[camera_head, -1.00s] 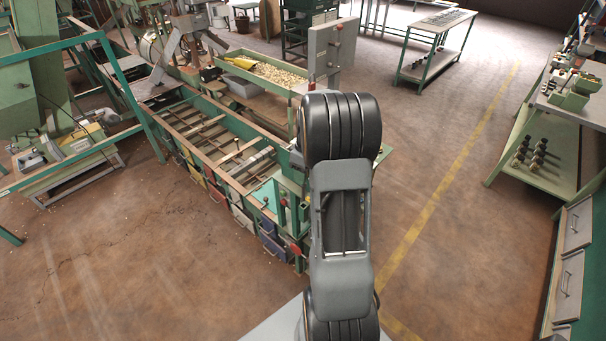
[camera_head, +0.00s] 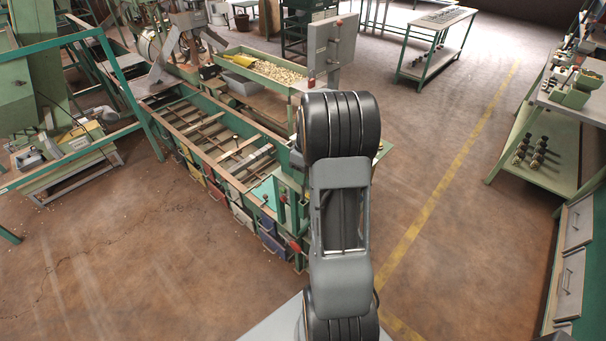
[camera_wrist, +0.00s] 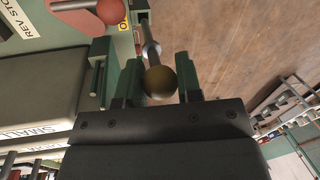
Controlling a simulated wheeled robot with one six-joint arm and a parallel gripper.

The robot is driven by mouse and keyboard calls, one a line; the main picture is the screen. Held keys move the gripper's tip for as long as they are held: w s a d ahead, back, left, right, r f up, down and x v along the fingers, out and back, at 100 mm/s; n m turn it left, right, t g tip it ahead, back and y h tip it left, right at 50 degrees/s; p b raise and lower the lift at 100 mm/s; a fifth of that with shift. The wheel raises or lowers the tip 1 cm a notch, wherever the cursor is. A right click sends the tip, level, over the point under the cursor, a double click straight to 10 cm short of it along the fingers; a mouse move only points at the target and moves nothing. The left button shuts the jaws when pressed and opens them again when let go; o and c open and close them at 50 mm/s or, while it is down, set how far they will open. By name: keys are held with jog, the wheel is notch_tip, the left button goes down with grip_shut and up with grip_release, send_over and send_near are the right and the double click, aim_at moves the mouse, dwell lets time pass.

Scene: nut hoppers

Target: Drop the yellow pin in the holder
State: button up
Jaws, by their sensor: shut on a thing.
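In the wrist view, my gripper (camera_wrist: 160,84) is shut on the yellow pin (camera_wrist: 158,82), with its round, dark yellow knob between the two fingers. The pin's metal shaft (camera_wrist: 151,50) runs away from the knob, up the picture, beside a green machine part. I cannot tell whether its far end is inside a holder or only near one. No holder can be made out clearly. In the head view my own arm hides the gripper and the pin.
A red knob (camera_wrist: 110,11) on a rod sits close to the left, by a panel lettered "REV STO". A grey box (camera_head: 331,45) stands above the green slatted machine (camera_head: 222,140). Open floor (camera_head: 460,200) lies to the right.

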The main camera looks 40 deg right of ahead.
aim_at(303, 192)
jog(key=shift+f, duration=0.15)
dwell(0.6)
jog(key=shift+f+b, duration=3)
jog(key=shift+f, duration=1)
jog(key=o, duration=1)
notch_tip(303, 192, up, 14)
jog(key=w+d, duration=0.1)
jog(key=d, duration=0.1)
jog(key=shift+d+f, duration=0.2)
jog(key=shift+d, duration=0.05)
